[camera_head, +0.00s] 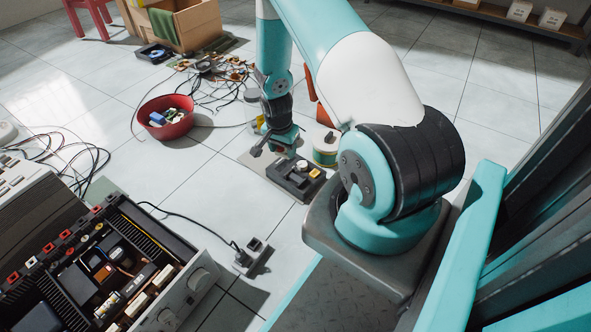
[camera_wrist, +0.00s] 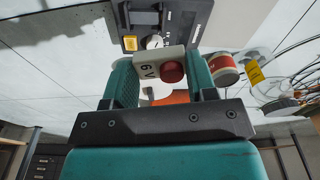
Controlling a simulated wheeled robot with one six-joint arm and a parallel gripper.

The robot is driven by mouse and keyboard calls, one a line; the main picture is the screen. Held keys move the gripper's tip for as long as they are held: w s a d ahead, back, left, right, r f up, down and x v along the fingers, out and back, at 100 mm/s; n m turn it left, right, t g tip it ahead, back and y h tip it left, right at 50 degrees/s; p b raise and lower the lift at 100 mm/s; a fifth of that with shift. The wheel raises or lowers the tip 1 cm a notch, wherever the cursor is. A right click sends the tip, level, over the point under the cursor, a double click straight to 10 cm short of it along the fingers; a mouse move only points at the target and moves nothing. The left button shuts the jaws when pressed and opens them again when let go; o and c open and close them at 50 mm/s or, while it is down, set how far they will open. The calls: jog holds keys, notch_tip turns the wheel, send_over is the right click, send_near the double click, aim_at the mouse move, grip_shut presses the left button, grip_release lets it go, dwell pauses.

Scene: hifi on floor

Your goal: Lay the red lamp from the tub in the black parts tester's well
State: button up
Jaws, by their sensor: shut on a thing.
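The red lamp (camera_wrist: 172,72) is a red dome on a pale block marked "6 V". My gripper (camera_wrist: 161,78) is shut on this block, one teal finger on each side, in the wrist view. The black parts tester (camera_head: 297,180) lies on a grey board below and right of my gripper (camera_head: 272,143) in the head view. At the top of the wrist view the tester (camera_wrist: 180,32) shows a yellow button, a pale knob and a dark grey recessed part. The held block overlaps its near edge there. The red tub (camera_head: 178,130) stands to the left with several small parts inside.
An open hi-fi amplifier (camera_head: 190,262) fills the lower left. A power strip (camera_head: 254,257) with a plug lies near it. A spool (camera_head: 325,148) stands beside the tester. Tangled cables (camera_head: 225,78) lie behind. Tiled floor between tub and amplifier is mostly clear.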

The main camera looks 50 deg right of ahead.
jog(key=d+f+m, duration=0.1)
jog(key=f, duration=0.1)
jog(key=s+d+f+m+b, duration=0.1)
jog(key=s+d+f, duration=0.1)
jog(key=f, duration=0.1)
jog(key=shift+s+d+f+m, duration=0.1)
jog(key=shift+s+f+m, duration=0.1)
jog(key=shift+f+m, duration=0.15)
jog(key=b, duration=0.5)
send_over(295, 178)
notch_tip(295, 178, down, 4)
jog(key=shift+s+f, duration=0.1)
jog(key=shift+f, duration=0.65)
jog(key=shift+a+p, duration=0.2)
jog(key=shift+p, duration=0.25)
jog(key=shift+f, duration=0.4)
dwell(1.3)
jog(key=o, duration=1.1)
jog(key=shift+c, duration=0.2)
notch_tip(295, 178, up, 7)
jog(key=p, duration=0.7)
